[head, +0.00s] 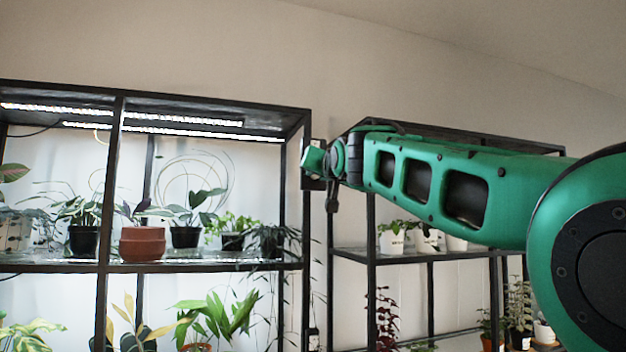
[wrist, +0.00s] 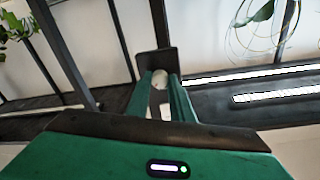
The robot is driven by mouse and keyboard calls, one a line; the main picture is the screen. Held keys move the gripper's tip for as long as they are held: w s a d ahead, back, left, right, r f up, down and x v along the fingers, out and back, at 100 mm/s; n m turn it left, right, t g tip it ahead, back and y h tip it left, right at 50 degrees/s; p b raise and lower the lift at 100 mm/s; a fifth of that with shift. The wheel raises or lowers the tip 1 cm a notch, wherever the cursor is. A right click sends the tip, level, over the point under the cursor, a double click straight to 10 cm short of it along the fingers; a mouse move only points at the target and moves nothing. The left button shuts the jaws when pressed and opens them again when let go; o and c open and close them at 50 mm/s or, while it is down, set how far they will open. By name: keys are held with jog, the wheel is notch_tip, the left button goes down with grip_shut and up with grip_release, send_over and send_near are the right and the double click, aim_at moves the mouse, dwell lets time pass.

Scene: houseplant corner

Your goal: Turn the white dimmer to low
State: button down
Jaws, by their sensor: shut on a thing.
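The white dimmer (wrist: 158,82) shows as a small pale round knob between my fingertips, in front of a dark plate (wrist: 155,60). My gripper (wrist: 160,83) has a green finger on each side of the knob and is shut on it. In the head view my gripper (head: 313,161) is at the right-hand post of the lit plant shelf. The knob is hidden there behind my gripper and wrist. I cannot read any marks or tell the dimmer's setting.
The lit shelf (head: 200,267) on the left holds several potted plants, including a terracotta pot (head: 142,243). Light strips (head: 170,131) glow under its top. A second shelf (head: 450,254) with pots stands behind my arm on the right. Open wall shows above both.

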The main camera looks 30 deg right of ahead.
jog(key=n+y, duration=0.1)
jog(key=n, duration=0.9)
jog(key=n+y, duration=0.1)
jog(key=n, duration=0.9)
jog(key=n+y, duration=0.1)
jog(key=n, duration=0.9)
jog(key=shift+f, duration=0.25)
jog(key=shift+d+n, duration=0.1)
jog(key=shift+n, duration=0.2)
jog(key=c, duration=1.6)
grip_release()
jog(key=shift+o, duration=0.2)
jog(key=shift+r, duration=0.15)
jog(key=shift+s, duration=0.1)
